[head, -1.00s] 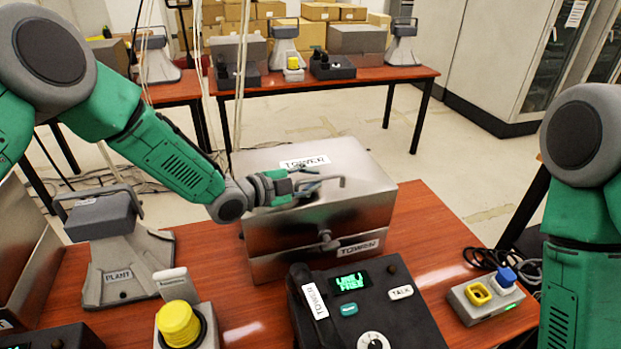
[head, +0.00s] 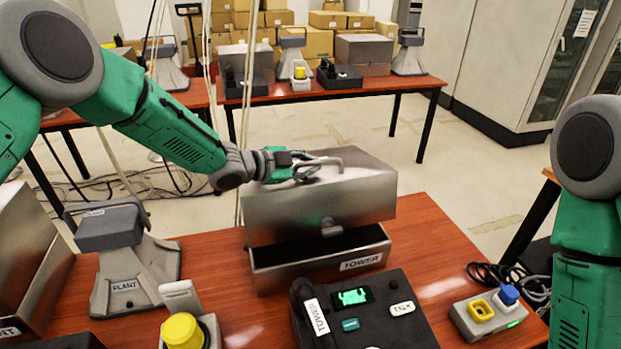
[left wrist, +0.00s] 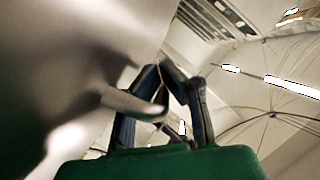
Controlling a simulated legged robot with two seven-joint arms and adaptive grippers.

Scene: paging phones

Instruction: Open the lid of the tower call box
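The tower call box is a metal box with a TOWER label on its base (head: 320,268). Its lid (head: 330,205) is partly raised, with a dark gap along the front. A bar handle (head: 335,160) stands on top of the lid. My left gripper (head: 303,167) is at the handle's left end and appears shut on it. In the left wrist view the dark fingers (left wrist: 165,95) are around the end of the handle (left wrist: 130,102), beside the lid's metal surface (left wrist: 60,70). My right gripper is out of view; only its arm shows at the right.
The TOWER phone (head: 365,310) sits in front of the box. A yellow-and-blue button unit (head: 490,313) is to its right. The PLANT stand (head: 130,265) and a yellow-knobbed unit (head: 185,330) are to the left. Another table with boxes stands behind.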

